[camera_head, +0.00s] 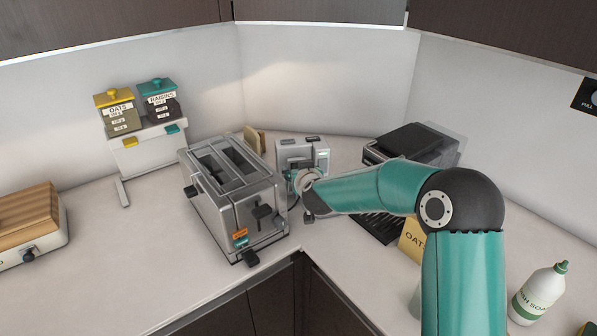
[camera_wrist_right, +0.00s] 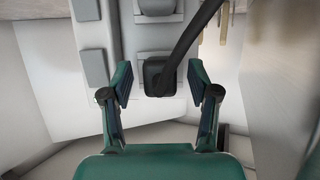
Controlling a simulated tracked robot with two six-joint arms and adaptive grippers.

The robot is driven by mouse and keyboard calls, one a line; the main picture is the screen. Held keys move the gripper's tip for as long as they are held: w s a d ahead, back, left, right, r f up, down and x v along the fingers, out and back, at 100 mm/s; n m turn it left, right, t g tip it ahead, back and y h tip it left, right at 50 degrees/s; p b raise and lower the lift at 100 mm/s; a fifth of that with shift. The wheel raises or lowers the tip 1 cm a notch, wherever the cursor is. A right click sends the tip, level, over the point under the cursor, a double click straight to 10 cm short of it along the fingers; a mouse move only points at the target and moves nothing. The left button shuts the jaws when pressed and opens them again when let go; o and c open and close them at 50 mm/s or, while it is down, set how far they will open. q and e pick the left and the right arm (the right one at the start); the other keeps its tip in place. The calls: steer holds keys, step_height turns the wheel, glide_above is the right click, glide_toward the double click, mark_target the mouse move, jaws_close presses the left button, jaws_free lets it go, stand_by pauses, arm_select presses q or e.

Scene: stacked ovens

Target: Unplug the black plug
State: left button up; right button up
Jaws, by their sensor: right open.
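The black plug (camera_wrist_right: 158,77) sits in a socket of a pale grey power outlet unit in the right wrist view. Its thick black cord (camera_wrist_right: 185,48) rises and bends to the upper right. My right gripper (camera_wrist_right: 160,90) is open, one teal finger on each side of the plug, with visible gaps to both. In the head view, my right gripper (camera_head: 292,180) is beside the toaster, in front of the grey outlet unit (camera_head: 303,153) with a green light. There the plug is too small or hidden to make out. My left gripper is not in view.
A steel toaster (camera_head: 238,195) stands just left of my right gripper. A dish soap bottle (camera_head: 538,295) is at right.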

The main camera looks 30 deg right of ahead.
stand_by(0.4)
jaws_close()
stand_by(0.4)
steer(key=shift+s, duration=0.1)
steer(key=shift+s+a+f, duration=0.1)
steer(key=shift+s+a, duration=0.25)
steer(key=shift+s, duration=0.45)
steer(key=shift+s+a+b, duration=0.1)
steer(key=shift+s+b, duration=0.2)
steer(key=shift+s, duration=0.1)
steer(key=shift+s+a+b, duration=0.2)
steer(key=shift+s+a, duration=0.05)
steer(key=shift+s, duration=0.55)
steer(key=shift+s+a+b, duration=0.2)
steer(key=shift+s+a, duration=0.05)
steer(key=shift+s, duration=0.5)
